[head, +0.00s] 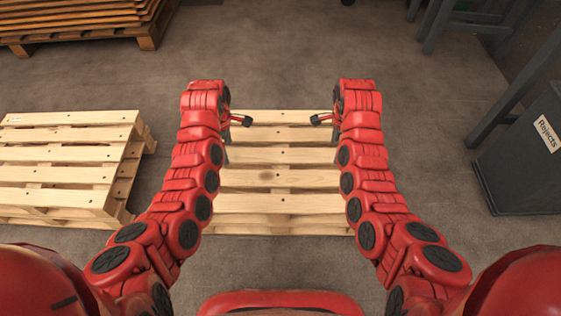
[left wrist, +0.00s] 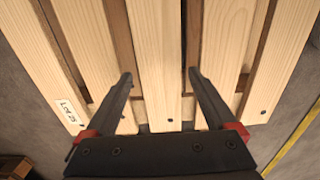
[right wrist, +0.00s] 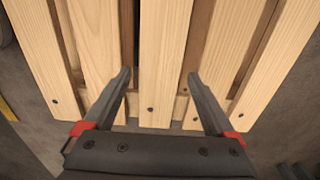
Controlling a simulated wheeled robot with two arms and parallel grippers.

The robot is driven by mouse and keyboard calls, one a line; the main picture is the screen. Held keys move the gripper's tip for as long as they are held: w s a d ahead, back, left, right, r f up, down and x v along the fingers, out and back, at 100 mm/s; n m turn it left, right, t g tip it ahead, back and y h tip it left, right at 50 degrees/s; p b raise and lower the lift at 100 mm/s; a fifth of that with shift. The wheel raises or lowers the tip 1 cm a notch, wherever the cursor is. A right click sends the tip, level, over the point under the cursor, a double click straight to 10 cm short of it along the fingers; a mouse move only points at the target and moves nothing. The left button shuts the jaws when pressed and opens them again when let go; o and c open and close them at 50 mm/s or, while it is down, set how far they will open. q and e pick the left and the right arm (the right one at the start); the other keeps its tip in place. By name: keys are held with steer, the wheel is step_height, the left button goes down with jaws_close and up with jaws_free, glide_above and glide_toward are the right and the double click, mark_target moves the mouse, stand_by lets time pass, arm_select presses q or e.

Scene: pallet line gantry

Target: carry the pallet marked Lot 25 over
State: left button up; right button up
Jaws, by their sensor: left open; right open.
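A light wooden pallet (head: 280,180) lies on the floor between my arms. In the left wrist view a white label reading Lot 25 (left wrist: 68,111) is on one slat of this pallet (left wrist: 155,50). My left gripper (left wrist: 160,74) is open at the pallet's edge, with one fingertip on each side of a slat. My right gripper (right wrist: 160,73) is open in the same way at the opposite edge of the pallet (right wrist: 163,45). I cannot tell whether the fingertips reach into the gaps. In the head view my arms hide the pallet's side edges and the label.
A stack of similar pallets (head: 65,165) stands to the left. A pallet with brown boards (head: 80,22) is at the back left. A dark bin marked Rejects (head: 525,165) and grey metal legs (head: 510,100) stand at the right. The floor (head: 290,60) beyond the pallet is clear.

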mark_target(332, 160)
arm_select(q)
step_height(332, 160, down, 8)
arm_select(e)
step_height(332, 160, down, 8)
arm_select(q)
jaws_close()
arm_select(e)
jaws_close()
